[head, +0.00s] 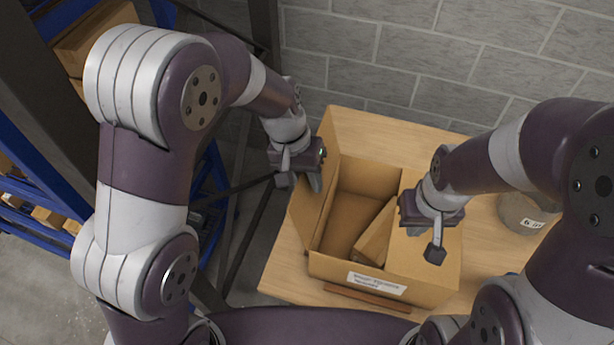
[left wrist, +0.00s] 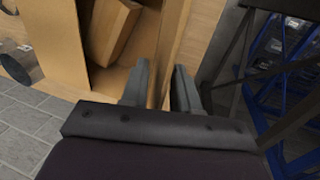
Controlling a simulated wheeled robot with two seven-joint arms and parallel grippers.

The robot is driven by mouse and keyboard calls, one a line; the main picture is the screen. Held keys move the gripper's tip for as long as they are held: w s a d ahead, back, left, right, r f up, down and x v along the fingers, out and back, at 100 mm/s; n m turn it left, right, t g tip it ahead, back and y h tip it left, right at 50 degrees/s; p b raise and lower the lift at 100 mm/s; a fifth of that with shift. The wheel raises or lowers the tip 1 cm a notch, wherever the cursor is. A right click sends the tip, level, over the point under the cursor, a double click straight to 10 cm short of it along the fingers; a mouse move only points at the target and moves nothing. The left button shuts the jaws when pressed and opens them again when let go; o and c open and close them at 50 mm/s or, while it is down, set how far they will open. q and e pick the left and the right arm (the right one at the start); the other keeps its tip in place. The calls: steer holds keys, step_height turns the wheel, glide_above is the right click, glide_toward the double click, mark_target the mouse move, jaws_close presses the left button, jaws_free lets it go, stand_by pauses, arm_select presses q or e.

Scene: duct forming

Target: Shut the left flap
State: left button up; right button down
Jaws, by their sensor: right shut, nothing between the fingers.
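An open cardboard box (head: 350,205) stands on the wooden table, with a smaller carton (head: 376,238) lying tilted inside. Its left flap (head: 308,218) stands up and leans outward to the left; its edge also shows in the left wrist view (left wrist: 174,45). My left gripper (head: 299,182) is at the upper part of this flap. In the left wrist view its fingers (left wrist: 161,88) are apart, one on each side of the flap, with gaps showing. The right flap (head: 425,268) lies flat over the box's right part. My right gripper (head: 432,245) is shut and empty above it.
A round grey container (head: 520,213) with a label stands on the table to the right. A brown strip (head: 367,300) lies in front of the box. A blue shelf rack (head: 40,190) with cartons is at left. A grey block wall closes the back.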

arm_select(q)
jaws_close()
stand_by(1.4)
